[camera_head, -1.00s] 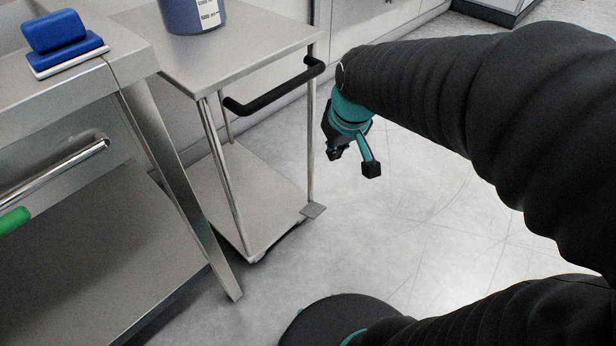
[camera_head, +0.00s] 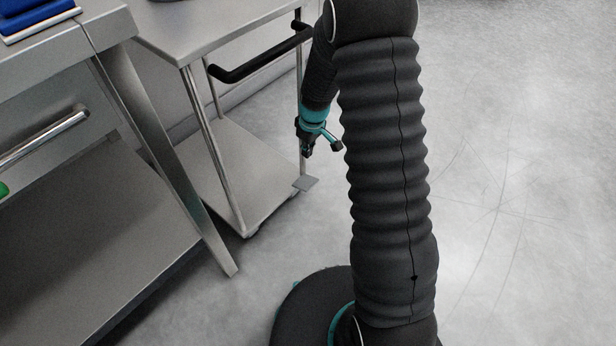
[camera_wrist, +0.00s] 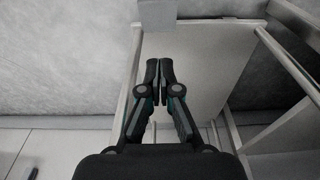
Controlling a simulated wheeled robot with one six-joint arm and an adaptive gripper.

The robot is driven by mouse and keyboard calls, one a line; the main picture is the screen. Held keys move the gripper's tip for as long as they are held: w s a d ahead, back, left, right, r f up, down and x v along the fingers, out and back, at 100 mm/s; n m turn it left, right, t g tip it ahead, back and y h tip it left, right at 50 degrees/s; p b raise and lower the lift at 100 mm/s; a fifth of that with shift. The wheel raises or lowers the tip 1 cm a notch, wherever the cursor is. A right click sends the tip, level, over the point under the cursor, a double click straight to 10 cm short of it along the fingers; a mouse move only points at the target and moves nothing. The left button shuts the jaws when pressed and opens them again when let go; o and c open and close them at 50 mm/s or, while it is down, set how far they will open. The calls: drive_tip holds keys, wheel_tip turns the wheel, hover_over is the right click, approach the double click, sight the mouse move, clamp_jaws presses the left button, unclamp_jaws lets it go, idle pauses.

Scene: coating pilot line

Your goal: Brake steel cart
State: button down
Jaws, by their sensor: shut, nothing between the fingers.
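The steel cart (camera_head: 226,20) stands beside the bench, with a black push handle (camera_head: 262,58) on the side nearest my arm. A small flat grey pedal (camera_head: 306,183) juts out at the foot of its right leg. In the wrist view the pedal (camera_wrist: 157,16) lies at the top, beyond my fingertips, at the edge of the cart's lower shelf (camera_wrist: 215,55). My gripper (camera_head: 307,153) points down above the pedal, apart from it, close to the cart leg. In the wrist view my gripper's fingers (camera_wrist: 160,64) are together and empty.
A steel bench (camera_head: 100,215) with a bar handle (camera_head: 50,135) stands left of the cart. A blue item (camera_head: 35,12) lies on its top. The cart's handle is above and left of my gripper. The floor (camera_head: 530,180) on the right is clear.

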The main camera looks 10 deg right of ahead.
approach(308, 183)
drive_tip(key=f, duration=0.1)
drive_tip(key=w+f, duration=0.1)
drive_tip(key=f, duration=0.1)
drive_tip(key=a+f, duration=0.1)
drive_tip(key=f, duration=0.1)
drive_tip(key=shift+w+a+b, duration=0.1)
drive_tip(key=shift+w+b, duration=0.05)
drive_tip(key=shift+b, duration=0.15)
drive_tip(key=shift+s+d+f, duration=0.1)
drive_tip(key=shift+f, duration=0.35)
drive_tip(key=shift+s+d+f, duration=0.1)
drive_tip(key=shift+s+f, duration=0.05)
drive_tip(key=shift+f, duration=0.3)
drive_tip(key=shift+s+f+b, duration=0.1)
drive_tip(key=shift+f+b, duration=0.05)
drive_tip(key=shift+b, duration=0.35)
